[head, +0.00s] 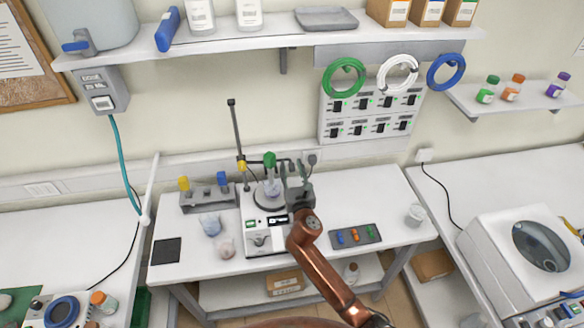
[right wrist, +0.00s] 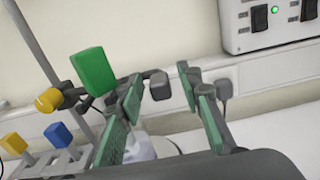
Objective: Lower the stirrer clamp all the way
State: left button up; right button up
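The stirrer (head: 262,240) stands on the middle bench with an upright grey rod (head: 235,128) behind it. A yellow knob (head: 241,166) sits on the rod, and a green block (head: 269,160) is at the clamp above a glass flask (head: 272,187). In the right wrist view, the rod (right wrist: 38,45), yellow knob (right wrist: 48,100) and green block (right wrist: 93,70) are left of my fingers. My right gripper (head: 292,172) is beside the clamp, right of the green block. Its green-padded fingers (right wrist: 160,84) are apart, with a dark grey clamp end showing between them; contact is unclear. My left gripper is not visible.
A rack with coloured caps (head: 207,196) stands left of the stirrer, with small glass vessels (head: 210,224) in front. A dark tray (head: 355,236) and a beaker (head: 415,214) are to the right. A shelf (head: 270,43) hangs above.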

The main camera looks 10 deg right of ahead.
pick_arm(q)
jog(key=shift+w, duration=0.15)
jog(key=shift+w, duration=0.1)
pick_arm(e)
jog(key=s, duration=1.2)
jog(key=shift+a, duration=0.2)
